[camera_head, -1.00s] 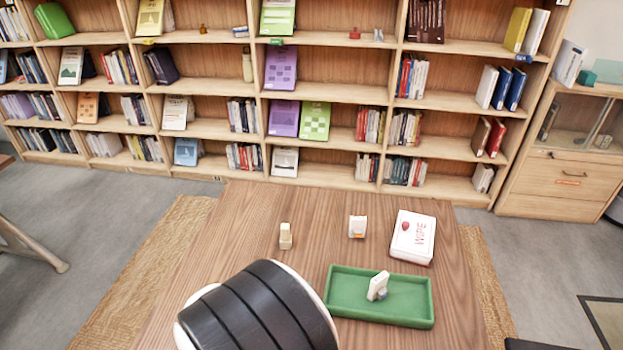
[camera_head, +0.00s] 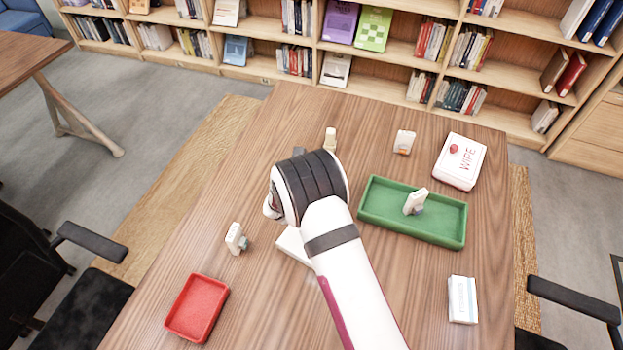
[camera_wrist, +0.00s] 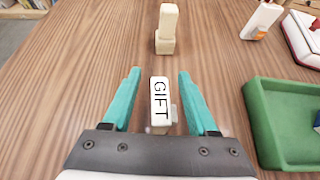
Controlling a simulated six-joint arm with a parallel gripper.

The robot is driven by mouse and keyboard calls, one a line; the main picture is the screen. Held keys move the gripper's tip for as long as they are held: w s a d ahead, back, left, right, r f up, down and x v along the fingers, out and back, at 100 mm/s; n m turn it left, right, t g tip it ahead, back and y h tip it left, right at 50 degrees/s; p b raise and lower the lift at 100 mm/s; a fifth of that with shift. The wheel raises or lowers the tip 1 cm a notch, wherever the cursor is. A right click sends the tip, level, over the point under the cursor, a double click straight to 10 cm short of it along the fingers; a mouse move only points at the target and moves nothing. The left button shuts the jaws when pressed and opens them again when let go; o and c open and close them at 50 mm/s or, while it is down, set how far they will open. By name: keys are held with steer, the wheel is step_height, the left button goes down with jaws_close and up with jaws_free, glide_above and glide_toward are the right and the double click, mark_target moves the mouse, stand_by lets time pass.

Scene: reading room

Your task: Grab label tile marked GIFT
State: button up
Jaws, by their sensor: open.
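The label tile marked GIFT (camera_wrist: 160,99) is white with black letters and stands upright on the wooden table in the wrist view. My gripper (camera_wrist: 159,76) has two teal fingers, open, one on each side of the tile with gaps between. Whether the fingers are down at the tile's height is hard to tell. In the head view my arm covers the tile and the fingers.
A pale wooden block (camera_wrist: 167,28) stands just beyond the tile. A green tray (camera_head: 388,222) holding a white tile (camera_head: 415,200) is to the right, near a WIPE box (camera_head: 460,160). A red tray (camera_head: 196,308) and another white tile (camera_head: 235,238) are at left.

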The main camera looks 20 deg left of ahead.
jaws_close()
stand_by(0.5)
